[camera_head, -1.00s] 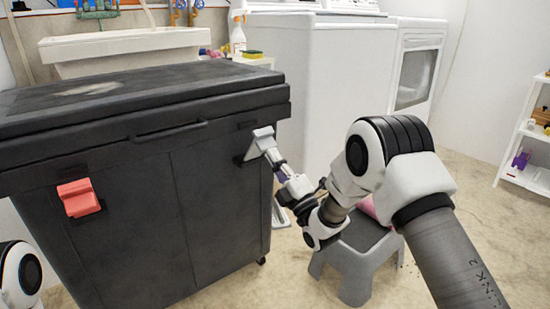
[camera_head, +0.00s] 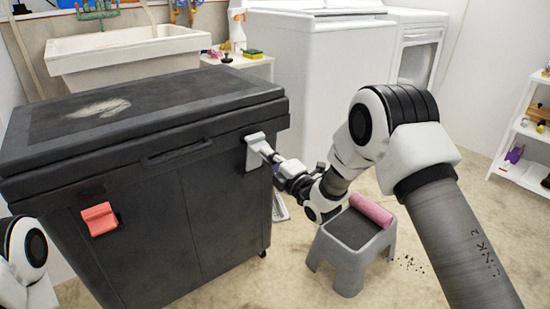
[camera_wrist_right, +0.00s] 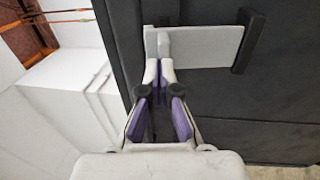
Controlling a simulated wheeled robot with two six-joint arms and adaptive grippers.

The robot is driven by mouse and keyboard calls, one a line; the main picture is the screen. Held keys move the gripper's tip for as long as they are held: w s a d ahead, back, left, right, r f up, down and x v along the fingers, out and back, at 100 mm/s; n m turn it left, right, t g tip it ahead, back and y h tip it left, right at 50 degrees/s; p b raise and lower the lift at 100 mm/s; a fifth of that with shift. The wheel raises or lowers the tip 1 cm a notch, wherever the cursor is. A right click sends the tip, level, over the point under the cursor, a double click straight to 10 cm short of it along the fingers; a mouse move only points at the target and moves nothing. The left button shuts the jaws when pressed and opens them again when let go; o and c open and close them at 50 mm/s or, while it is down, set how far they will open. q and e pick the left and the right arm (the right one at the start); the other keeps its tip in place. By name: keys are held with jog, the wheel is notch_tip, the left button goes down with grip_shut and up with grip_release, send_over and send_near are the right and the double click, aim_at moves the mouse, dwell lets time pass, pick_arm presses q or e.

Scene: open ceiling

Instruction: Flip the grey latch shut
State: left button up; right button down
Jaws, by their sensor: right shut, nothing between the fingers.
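The grey latch (camera_head: 254,153) is on the front of the black chest (camera_head: 150,200), near its right corner. It stands nearly upright, its upper end by the lid's edge. Whether it is caught there I cannot tell. In the wrist view the latch (camera_wrist_right: 207,47) is a flat pale plate with a black block at its right end. My right gripper (camera_head: 268,154) is at the latch's outer face. In the wrist view the shut, empty fingertips (camera_wrist_right: 159,72) touch or nearly touch the plate's left end. My left gripper is out of view.
A red latch (camera_head: 99,219) hangs on the chest's left front. A grey step stool (camera_head: 345,245) with a pink roll (camera_head: 371,210) stands below my right arm. A white washer (camera_head: 320,80) and sink (camera_head: 125,60) are behind. Floor is open at right.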

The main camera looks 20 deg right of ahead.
jog(key=shift+w+a+r+g+p, duration=0.15)
jog(key=shift+w+r+g+p, duration=0.35)
jog(key=shift+r+g+p, duration=0.1)
jog(key=shift+w+a, duration=0.15)
jog(key=shift+w, duration=0.3)
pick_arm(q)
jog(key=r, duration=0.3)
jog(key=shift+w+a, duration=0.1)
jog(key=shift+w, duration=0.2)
pick_arm(e)
jog(key=shift+r, duration=0.1)
jog(key=shift+r, duration=0.15)
